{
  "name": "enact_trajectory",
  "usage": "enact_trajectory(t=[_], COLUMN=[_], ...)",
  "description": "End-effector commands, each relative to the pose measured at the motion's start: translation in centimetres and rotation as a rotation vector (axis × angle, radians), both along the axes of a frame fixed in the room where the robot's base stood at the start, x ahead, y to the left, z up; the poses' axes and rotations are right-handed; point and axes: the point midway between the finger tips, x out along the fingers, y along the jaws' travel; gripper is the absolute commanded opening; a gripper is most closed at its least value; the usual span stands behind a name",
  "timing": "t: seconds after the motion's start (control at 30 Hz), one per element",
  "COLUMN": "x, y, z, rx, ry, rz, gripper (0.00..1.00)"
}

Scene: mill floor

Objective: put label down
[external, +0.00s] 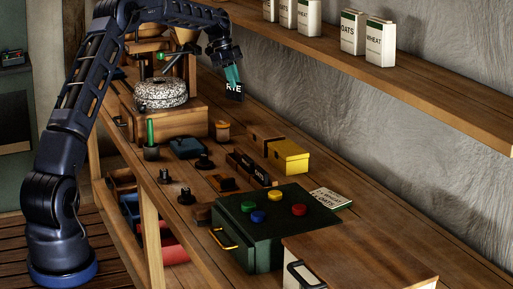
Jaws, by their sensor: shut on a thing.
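The label (235,91) is a small dark tag with white letters reading RYE. It hangs at the end of my gripper (232,76), whose green-tipped fingers are shut on it. The label is held in the air above the far part of the bench, to the right of the speckled millstone (161,93). Another dark label reading OATS (260,174) is in a dark wooden holder on the bench. The contact between fingers and label is small in this view.
A shelf (400,77) with white OATS and WHEAT packets (380,42) runs along the wall. On the bench are a yellow box (291,157), a dark green box (262,234) with coloured knobs, a printed card (330,198) and several black-knobbed pieces. Bare bench lies along the wall.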

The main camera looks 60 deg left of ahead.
Motion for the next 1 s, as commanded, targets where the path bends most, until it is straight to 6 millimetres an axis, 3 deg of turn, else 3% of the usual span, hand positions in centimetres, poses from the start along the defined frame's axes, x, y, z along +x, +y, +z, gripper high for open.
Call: enact_trajectory(t=[0.2,0.37,1.0], x=[0.8,0.9,0.9], y=[2.9,3.5,3.4], z=[0.0,-1.2,-14.2], rx=[-0.011,-0.016,-0.016], ry=[-0.009,-0.008,-0.007], rz=[0.200,0.242,0.241], gripper=[0.00,0.00,0.00])
